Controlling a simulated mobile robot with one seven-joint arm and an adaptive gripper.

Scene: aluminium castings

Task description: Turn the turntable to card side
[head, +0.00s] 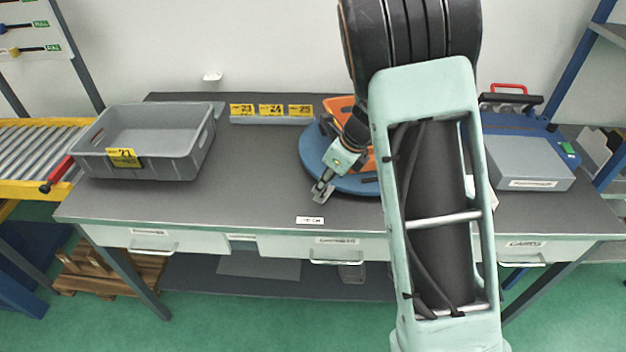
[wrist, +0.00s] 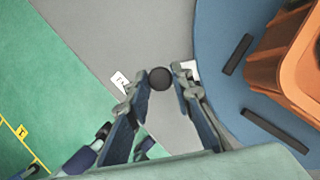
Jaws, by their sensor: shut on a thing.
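The turntable (head: 312,160) is a round blue disc on the grey table, partly hidden behind my arm. It also shows at the right of the wrist view (wrist: 212,50). An orange bin (head: 338,106) stands on it, with dark strips on the disc beside the bin in the wrist view. My gripper (head: 321,192) is low at the disc's front left edge. In the wrist view my gripper (wrist: 158,82) has its two fingers on either side of a round black knob (wrist: 160,77), shut on it. What the knob is fixed to is hidden.
A grey crate (head: 190,160) stands at the table's left. Yellow number tags (head: 271,110) stand at the back. A grey and blue machine (head: 525,160) stands at the right. A small white label (head: 310,220) lies at the front edge. The table (head: 250,165) between crate and turntable is clear.

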